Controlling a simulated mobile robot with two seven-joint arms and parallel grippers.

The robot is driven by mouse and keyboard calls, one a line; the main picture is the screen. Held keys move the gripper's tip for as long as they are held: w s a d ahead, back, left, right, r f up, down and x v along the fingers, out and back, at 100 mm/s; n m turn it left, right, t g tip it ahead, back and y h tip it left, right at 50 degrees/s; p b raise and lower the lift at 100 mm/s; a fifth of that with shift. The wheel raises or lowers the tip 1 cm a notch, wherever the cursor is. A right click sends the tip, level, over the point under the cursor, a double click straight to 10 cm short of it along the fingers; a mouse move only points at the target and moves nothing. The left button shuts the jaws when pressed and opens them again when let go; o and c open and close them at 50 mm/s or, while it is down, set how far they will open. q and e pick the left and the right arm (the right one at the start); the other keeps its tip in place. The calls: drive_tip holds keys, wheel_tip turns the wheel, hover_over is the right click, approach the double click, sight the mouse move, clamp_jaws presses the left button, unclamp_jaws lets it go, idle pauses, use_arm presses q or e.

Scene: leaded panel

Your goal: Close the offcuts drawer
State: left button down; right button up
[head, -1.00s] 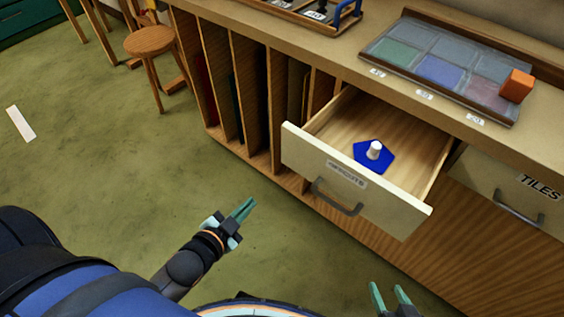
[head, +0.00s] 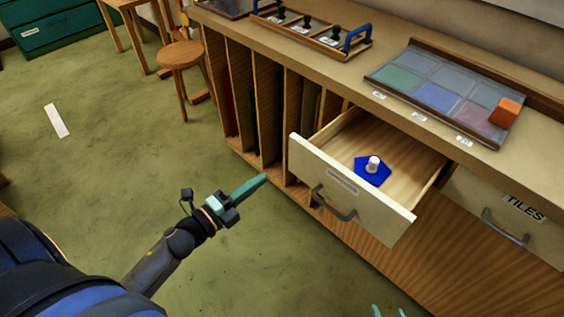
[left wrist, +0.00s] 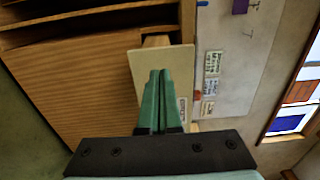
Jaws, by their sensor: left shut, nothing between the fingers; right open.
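The offcuts drawer (head: 350,190) stands pulled out of the bench in the head view, with a grey bar handle on its pale front. A blue glass piece with a white knob (head: 372,170) lies inside it. My left gripper (head: 250,187) is shut and empty, to the left of the drawer front and apart from it. In the left wrist view, the shut fingers (left wrist: 158,98) overlap a pale panel (left wrist: 150,66), which looks like the drawer front. My right gripper (head: 388,311) shows only its fingertips at the bottom edge, open, below the drawer.
The tiles drawer (head: 505,215) is shut to the right. Upright slots (head: 260,100) with sheets are left of the open drawer. A pane tray (head: 440,85) and an orange block (head: 505,111) sit on the bench top.

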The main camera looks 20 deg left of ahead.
sight(291, 157)
use_arm(q)
drive_tip(key=x, duration=0.7)
drive_tip(key=shift+w+d+f, duration=0.1)
drive_tip(key=shift+w+d, duration=0.15)
drive_tip(key=shift+w, duration=0.4)
use_arm(e)
drive_tip(key=shift+s+d, duration=0.1)
drive_tip(key=shift+s, duration=0.05)
use_arm(q)
drive_tip(key=shift+w, duration=0.1)
